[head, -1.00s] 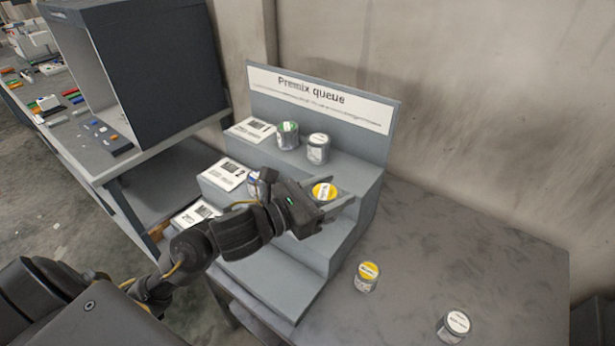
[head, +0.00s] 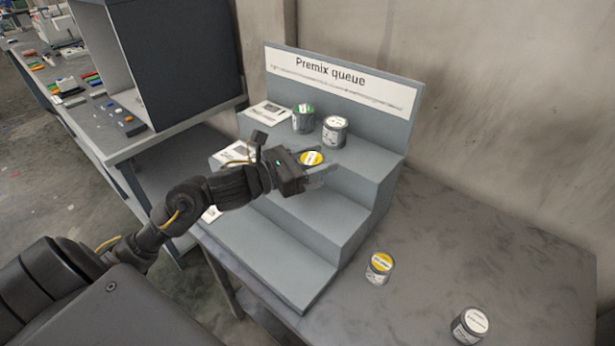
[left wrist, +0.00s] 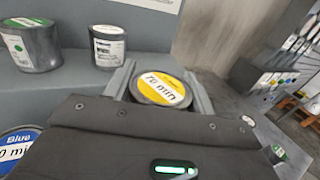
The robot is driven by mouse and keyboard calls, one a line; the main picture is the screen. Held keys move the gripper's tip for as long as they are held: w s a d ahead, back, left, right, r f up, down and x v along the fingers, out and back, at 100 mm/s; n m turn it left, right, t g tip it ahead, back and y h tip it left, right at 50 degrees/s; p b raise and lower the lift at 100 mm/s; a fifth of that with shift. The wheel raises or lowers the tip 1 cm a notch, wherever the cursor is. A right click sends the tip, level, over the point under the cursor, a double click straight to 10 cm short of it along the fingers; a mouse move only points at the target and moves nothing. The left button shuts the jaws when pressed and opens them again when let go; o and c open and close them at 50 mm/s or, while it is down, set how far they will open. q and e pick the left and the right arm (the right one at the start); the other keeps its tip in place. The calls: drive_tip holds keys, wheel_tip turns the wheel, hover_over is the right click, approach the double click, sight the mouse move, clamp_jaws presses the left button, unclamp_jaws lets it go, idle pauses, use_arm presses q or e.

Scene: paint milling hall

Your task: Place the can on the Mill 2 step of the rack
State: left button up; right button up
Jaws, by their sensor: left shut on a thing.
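A can with a yellow lid (head: 311,158) is held between the fingers of my left gripper (head: 319,168), in front of the top step of the grey stepped rack (head: 290,238). The left wrist view shows the same can (left wrist: 162,88), its lid reading "70 min", with a finger on each side. I cannot tell its height above the middle step. The rack's sign (head: 340,80) reads "Premix queue". My gripper and arm hide part of the middle step and its card (head: 232,154). My right gripper is not in view.
A green-lidded can (head: 303,120) and a white-lidded can (head: 334,133) stand on the top step. A blue-lidded can (left wrist: 18,148) shows in the left wrist view. Another yellow-lidded can (head: 379,267) and a white-lidded can (head: 470,325) stand on the table (head: 480,255).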

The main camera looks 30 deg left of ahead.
use_arm(q)
drive_tip(key=a+f, duration=0.1)
drive_tip(key=f, duration=0.1)
drive_tip(key=w+a+f, duration=0.1)
drive_tip(key=shift+w+a+f+p, duration=0.2)
drive_tip(key=shift+a+f+p, duration=0.15)
drive_tip(key=shift+a+p, duration=0.05)
drive_tip(key=shift+a+f, duration=0.2)
drive_tip(key=shift+f, duration=0.15)
drive_tip(key=f+p, duration=0.2)
drive_tip(key=f, duration=0.1)
drive_tip(key=shift+w+a, duration=0.15)
drive_tip(key=shift+a, duration=0.05)
drive_tip(key=shift+f, duration=0.15)
drive_tip(key=shift+f, duration=0.1)
drive_tip(key=shift+f+b, duration=0.15)
drive_tip(key=shift+b, duration=0.15)
drive_tip(key=o, duration=1.1)
